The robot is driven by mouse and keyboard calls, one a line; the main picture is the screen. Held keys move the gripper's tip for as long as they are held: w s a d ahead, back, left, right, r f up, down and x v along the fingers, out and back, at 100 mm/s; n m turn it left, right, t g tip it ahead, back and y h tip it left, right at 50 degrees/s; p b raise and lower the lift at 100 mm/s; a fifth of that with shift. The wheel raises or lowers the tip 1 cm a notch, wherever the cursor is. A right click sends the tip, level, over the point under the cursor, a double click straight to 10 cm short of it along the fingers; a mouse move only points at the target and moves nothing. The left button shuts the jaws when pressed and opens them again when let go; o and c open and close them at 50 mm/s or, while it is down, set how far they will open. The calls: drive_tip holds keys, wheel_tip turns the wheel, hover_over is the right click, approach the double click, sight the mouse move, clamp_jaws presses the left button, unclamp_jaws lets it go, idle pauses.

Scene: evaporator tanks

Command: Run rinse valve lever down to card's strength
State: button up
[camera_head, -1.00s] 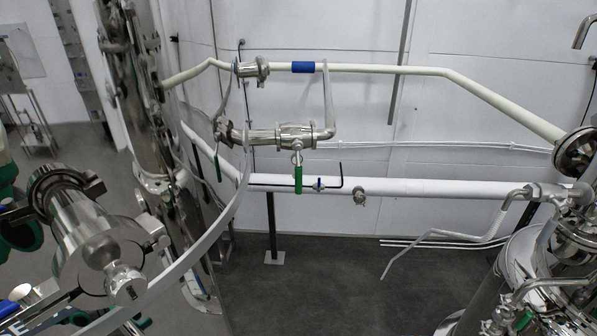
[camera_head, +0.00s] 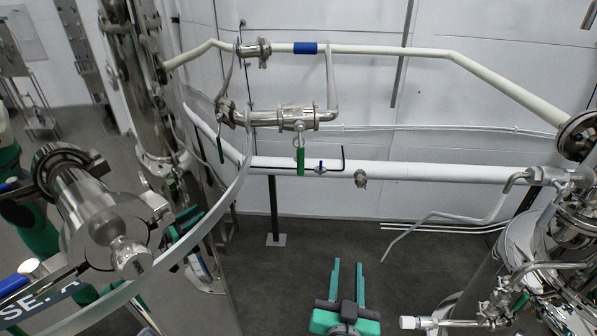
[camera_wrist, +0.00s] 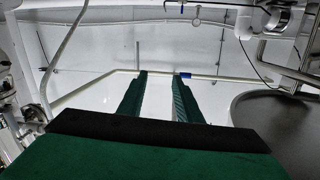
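A steel valve (camera_head: 297,118) with a green lever (camera_head: 301,160) hanging straight down sits on the short pipe at the centre of the head view. A second green lever (camera_head: 220,148) hangs at the left end of that pipe. I cannot tell which is the rinse valve, and I cannot make out a card. My gripper (camera_head: 348,264) is low in the head view, below the white pipe and apart from the levers. Its two green fingers are spread and empty. In the wrist view the fingers (camera_wrist: 160,73) point toward the wall and pipework.
A white horizontal pipe (camera_head: 420,173) with a small blue-handled valve (camera_head: 320,167) runs beneath the levers. A cream pipe with a blue band (camera_head: 305,48) runs above. Steel tank fittings (camera_head: 110,220) crowd the left, and more fittings (camera_head: 560,230) the right.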

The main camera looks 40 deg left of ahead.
drive_tip(key=w+a+r+n+y, duration=0.2)
drive_tip(key=a+r, duration=0.4)
drive_tip(key=r, duration=0.3)
drive_tip(key=n+g+y, duration=0.2)
drive_tip(key=n+y, duration=0.1)
approach(299, 157)
drive_tip(key=w+a+f, duration=0.2)
drive_tip(key=w+f, duration=0.1)
drive_tip(key=shift+w+a+r, duration=0.25)
drive_tip(key=shift+w+a, duration=0.2)
drive_tip(key=x, duration=0.9)
drive_tip(key=shift+w+a+f, duration=0.15)
drive_tip(key=shift+w+a, duration=0.1)
clamp_jaws()
